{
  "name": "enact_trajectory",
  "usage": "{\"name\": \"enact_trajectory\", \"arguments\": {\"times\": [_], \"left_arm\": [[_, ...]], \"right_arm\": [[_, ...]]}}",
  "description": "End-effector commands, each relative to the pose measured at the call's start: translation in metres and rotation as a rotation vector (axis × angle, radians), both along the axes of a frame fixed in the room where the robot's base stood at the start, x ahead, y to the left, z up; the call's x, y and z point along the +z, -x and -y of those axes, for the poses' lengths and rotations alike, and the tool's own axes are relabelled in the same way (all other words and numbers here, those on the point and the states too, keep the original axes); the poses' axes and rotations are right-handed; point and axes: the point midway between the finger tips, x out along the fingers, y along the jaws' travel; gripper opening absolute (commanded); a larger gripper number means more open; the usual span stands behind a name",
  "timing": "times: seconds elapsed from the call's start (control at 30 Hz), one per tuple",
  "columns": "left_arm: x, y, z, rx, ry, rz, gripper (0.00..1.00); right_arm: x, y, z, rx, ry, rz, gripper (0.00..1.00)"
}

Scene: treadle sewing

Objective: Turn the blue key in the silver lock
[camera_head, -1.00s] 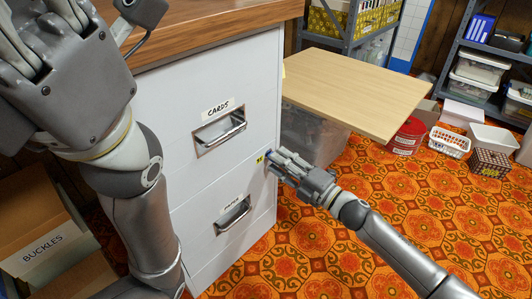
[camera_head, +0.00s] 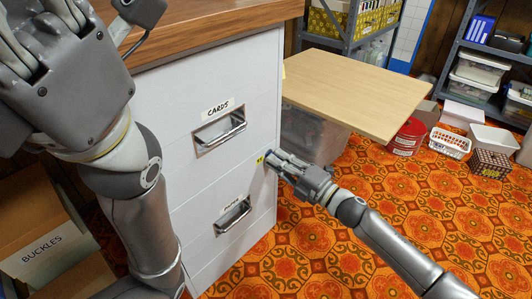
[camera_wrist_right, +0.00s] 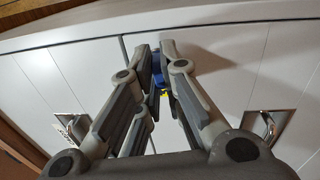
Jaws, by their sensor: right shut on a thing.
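The blue key (camera_wrist_right: 157,66) shows between my right gripper's fingertips in the right wrist view, at the right edge of the white cabinet's front. My right gripper (camera_head: 272,158) is shut on the key. The silver lock is hidden behind the fingers and the key. A small yellow tag (camera_head: 260,160) shows just left of the fingertips in the head view. My left gripper (camera_head: 22,75) is raised at the upper left, close to the camera, away from the cabinet; its fingertips are partly cut off, so its opening is unclear.
The white cabinet (camera_head: 185,150) has a drawer marked CARDS and one marked PAPER, both closed, with metal handles. A light wooden board (camera_head: 355,90) juts out to the right above a clear bin. A BUCKLES box (camera_head: 45,255) stands lower left. Patterned floor is free at right.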

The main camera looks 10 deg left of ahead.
Motion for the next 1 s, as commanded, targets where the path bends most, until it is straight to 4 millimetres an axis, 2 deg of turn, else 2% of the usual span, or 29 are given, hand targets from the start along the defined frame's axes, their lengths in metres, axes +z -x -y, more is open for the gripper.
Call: {"name": "enact_trajectory", "arguments": {"times": [0.2, 0.57, 1.0], "left_arm": [[-0.009, 0.000, 0.000, 0.000, 0.001, -0.001, 0.40], [-0.009, 0.000, 0.000, -0.001, 0.002, -0.002, 0.40], [-0.020, -0.001, 0.000, -0.001, 0.002, -0.002, 0.40]], "right_arm": [[-0.001, -0.001, 0.000, 0.000, 0.097, 0.135, 0.00], [-0.001, -0.001, 0.001, 0.000, 0.118, 0.162, 0.00], [0.000, -0.002, 0.001, -0.001, 0.269, 0.369, 0.00]]}}
